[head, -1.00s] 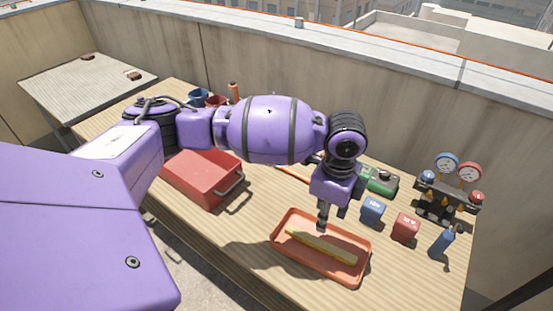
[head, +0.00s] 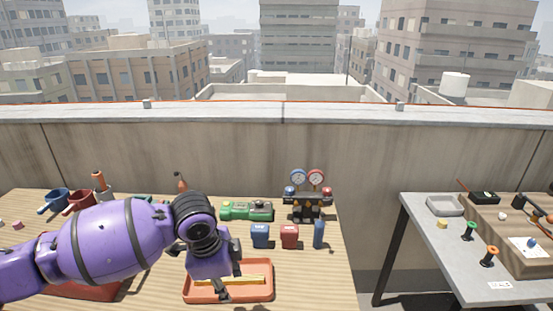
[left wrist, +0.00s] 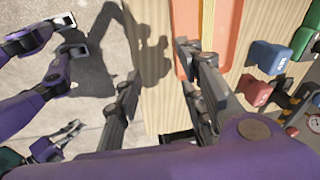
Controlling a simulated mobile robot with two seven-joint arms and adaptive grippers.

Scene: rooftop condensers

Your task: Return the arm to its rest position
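My left arm comes in from the left in the head view, bent above the wooden workbench (head: 330,270). Its left gripper (head: 227,281) points down over the left part of an orange tray (head: 268,292). A yellow bar (head: 250,280) lies in the tray. In the left wrist view the gripper's fingers (left wrist: 160,88) stand apart with nothing between them, near the bench edge. The tray (left wrist: 228,35) shows beyond them.
Behind the tray stand a blue block (head: 260,236), a red block (head: 289,237), a green tool (head: 246,211) and a gauge manifold (head: 306,200). A red box (head: 85,291) is partly hidden under my arm. A grey table (head: 440,250) stands right, across a gap.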

